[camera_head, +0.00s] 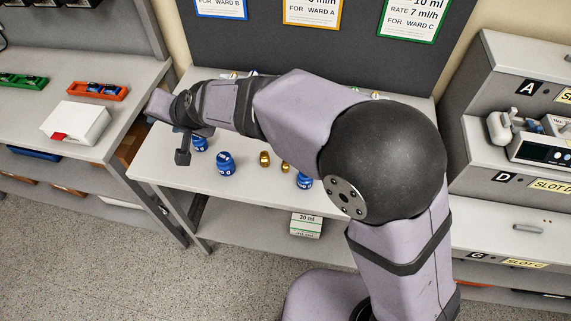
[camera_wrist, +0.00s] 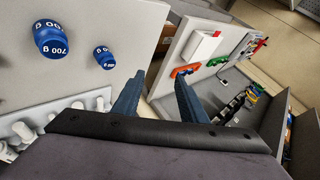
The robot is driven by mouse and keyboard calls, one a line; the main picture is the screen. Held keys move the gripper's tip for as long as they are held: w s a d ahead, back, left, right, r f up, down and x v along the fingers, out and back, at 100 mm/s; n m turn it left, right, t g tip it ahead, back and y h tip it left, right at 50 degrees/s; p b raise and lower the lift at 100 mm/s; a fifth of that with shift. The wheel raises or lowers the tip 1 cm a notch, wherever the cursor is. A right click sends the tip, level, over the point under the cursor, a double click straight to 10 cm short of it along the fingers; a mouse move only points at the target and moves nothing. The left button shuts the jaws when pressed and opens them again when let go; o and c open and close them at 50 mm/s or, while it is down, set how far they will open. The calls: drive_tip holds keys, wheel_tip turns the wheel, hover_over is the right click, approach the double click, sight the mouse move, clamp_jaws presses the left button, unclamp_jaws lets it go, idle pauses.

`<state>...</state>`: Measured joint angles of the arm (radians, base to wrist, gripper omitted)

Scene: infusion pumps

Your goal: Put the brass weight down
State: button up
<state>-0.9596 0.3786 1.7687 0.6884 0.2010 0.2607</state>
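Two small brass weights stand on the middle table in the head view, one brass weight (camera_head: 265,159) left of the other brass weight (camera_head: 285,167). Neither shows in the wrist view. My gripper (camera_head: 182,157) is over the left end of that table, to the left of the brass weights and apart from them. In the wrist view my gripper (camera_wrist: 159,76) has its two blue fingers spread, with nothing between them. Part of the table behind my arm is hidden.
Blue weights stand nearby: one blue weight (camera_head: 225,163), another blue weight (camera_head: 200,143) close to my gripper, and a third blue weight (camera_head: 304,181). The left bench holds a white box (camera_head: 78,122) and a red tray (camera_head: 97,91). A gap separates bench and table.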

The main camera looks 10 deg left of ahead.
drive_tip(key=w+d+g+h, duration=0.3)
drive_tip(key=w+d+h, duration=0.1)
drive_tip(key=d, duration=0.8)
drive_tip(key=r+m+g+h, duration=0.1)
drive_tip(key=m+h, duration=0.2)
drive_tip(key=h, duration=0.2)
hover_over(286, 162)
drive_tip(key=f, duration=1)
drive_tip(key=shift+s+a+f+p, duration=0.15)
drive_tip(key=shift+s+f+p, duration=0.05)
drive_tip(key=shift+s+p, duration=0.1)
drive_tip(key=shift+w+f+p, duration=0.15)
drive_tip(key=shift+f+p, duration=0.65)
drive_tip(key=shift+f, duration=1.15)
drive_tip(key=shift+w+f+p, duration=0.1)
drive_tip(key=shift+f+p, duration=0.7)
drive_tip(key=shift+f, duration=1.15)
drive_tip(key=shift+c, duration=0.6)
clamp_jaws()
